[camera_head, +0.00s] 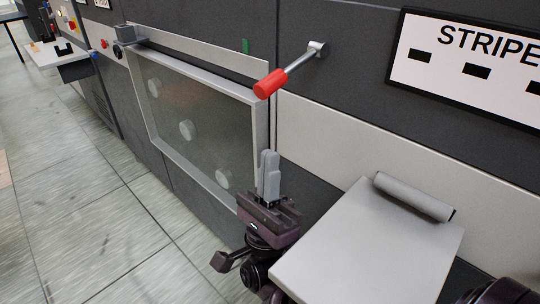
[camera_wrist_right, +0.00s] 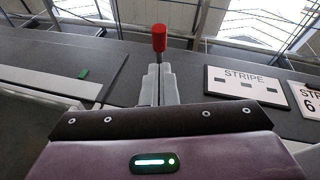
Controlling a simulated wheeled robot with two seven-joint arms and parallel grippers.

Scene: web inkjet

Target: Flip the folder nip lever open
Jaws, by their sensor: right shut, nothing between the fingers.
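The folder nip lever is a metal rod with a red grip (camera_head: 270,84), set on a pivot (camera_head: 318,48) on the dark machine face. In the head view the rod runs from the pivot down and left to the grip. In the right wrist view the red grip (camera_wrist_right: 159,38) shows just beyond the closed fingertips (camera_wrist_right: 158,70). My left gripper is not in view.
A framed window panel (camera_head: 190,120) with round parts behind it is left of my gripper. A light grey tray (camera_head: 370,250) with a roller (camera_head: 414,196) juts out at lower right. A STRIPE sign (camera_head: 470,65) is at upper right. Tiled floor (camera_head: 80,210) is open at left.

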